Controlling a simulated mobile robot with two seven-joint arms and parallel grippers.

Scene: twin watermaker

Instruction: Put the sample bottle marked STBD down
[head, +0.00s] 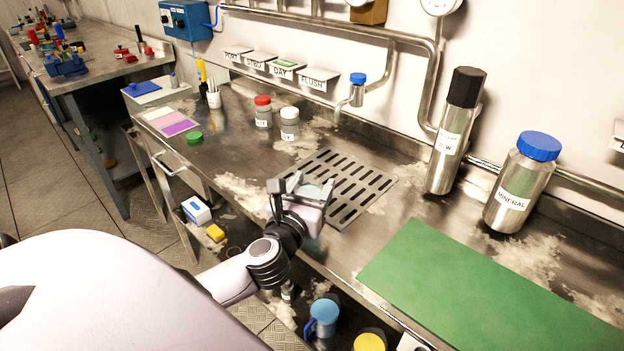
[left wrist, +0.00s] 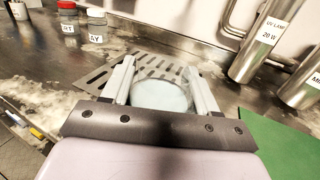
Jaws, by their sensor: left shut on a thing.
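My left gripper (head: 299,188) is shut on a round, pale, open-topped-looking vessel (left wrist: 160,96), which I take to be the sample bottle. Its light disc shows between the two fingers in the left wrist view (left wrist: 155,85). Its sides and any STBD marking are hidden by the gripper. The gripper is over the front of the bench, at the near left edge of the slotted drain grate (head: 377,185). I cannot tell whether the bottle touches the surface. A green cap (head: 194,138) lies on the bench to the left. My right gripper is not in view.
A red-capped bottle (head: 263,112) and a white-capped bottle (head: 289,125) stand behind the gripper. A steel UV lamp (head: 446,150), a blue-capped MINERAL bottle (head: 520,185) and a green mat (head: 480,295) are to the right.

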